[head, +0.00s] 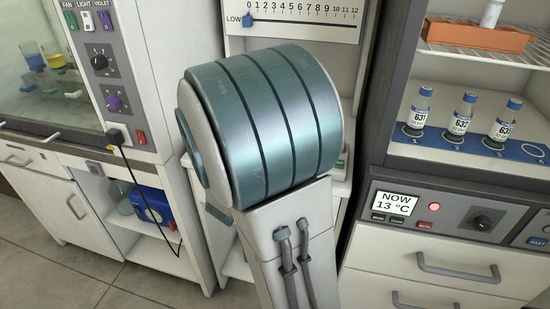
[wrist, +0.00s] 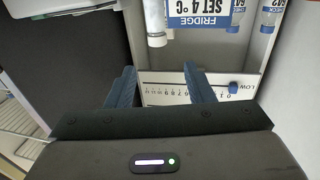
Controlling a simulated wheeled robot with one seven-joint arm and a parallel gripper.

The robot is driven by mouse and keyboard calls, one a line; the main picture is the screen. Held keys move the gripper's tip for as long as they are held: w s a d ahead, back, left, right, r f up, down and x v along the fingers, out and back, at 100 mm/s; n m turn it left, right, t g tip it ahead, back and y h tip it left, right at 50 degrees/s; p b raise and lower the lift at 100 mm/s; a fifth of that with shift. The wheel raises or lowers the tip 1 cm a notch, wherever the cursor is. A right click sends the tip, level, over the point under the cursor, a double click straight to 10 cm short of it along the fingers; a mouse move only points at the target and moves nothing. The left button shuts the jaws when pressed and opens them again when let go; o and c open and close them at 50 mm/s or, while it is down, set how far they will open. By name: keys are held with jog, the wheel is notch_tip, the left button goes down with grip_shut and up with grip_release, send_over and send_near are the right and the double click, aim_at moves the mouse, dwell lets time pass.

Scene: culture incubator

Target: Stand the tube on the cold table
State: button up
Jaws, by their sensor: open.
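My gripper (wrist: 160,86) shows in the wrist view, open with nothing between its fingers, in front of the white slider panel. It is hidden in the head view. Three blue-capped tubes, 631 (head: 420,107), 632 (head: 463,113) and 633 (head: 503,120), stand upright on a blue numbered strip (head: 414,144) in the cabinet at right. In the wrist view, which is upside down, two more blue-capped tubes (wrist: 236,14) (wrist: 269,16) show at the top right, partly cut off. I cannot tell which tube is meant, and I cannot identify the cold table.
The slider scale (head: 305,20) has its blue knob (head: 248,20) at LOW. A FRIDGE SET 4 °C sign (wrist: 200,10) shows in the wrist view. The cabinet display (head: 394,203) reads NOW 13 °C. A fume cabinet (head: 125,75) stands at left. An orange block (head: 475,36) sits on the upper shelf.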

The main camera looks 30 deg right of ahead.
jog(key=shift+s+a+f+b, duration=0.2)
jog(key=shift+s+a+b, duration=0.25)
jog(key=shift+b, duration=0.6)
jog(key=w+a+f+n+t+y, duration=0.1)
jog(key=w+a+f+n+y, duration=0.2)
jog(key=a+y, duration=0.5)
jog(key=w+a+f+n+t+y, duration=0.1)
jog(key=a+f+n+y, duration=0.2)
jog(key=a+n+y, duration=0.35)
jog(key=s+a+f+n+g, duration=0.1)
jog(key=s+g, duration=0.3)
jog(key=s, duration=0.4)
jog(key=s+a+f+n+g+y, duration=0.1)
jog(key=s+a+f+g, duration=0.1)
jog(key=s+g, duration=0.3)
jog(key=s+a, duration=0.1)
jog(key=s, duration=0.3)
jog(key=shift+s+a+n+y, duration=0.1)
jog(key=shift+a+n+y, duration=0.05)
jog(key=shift+n+y, duration=0.1)
jog(key=shift+c, duration=0.3)
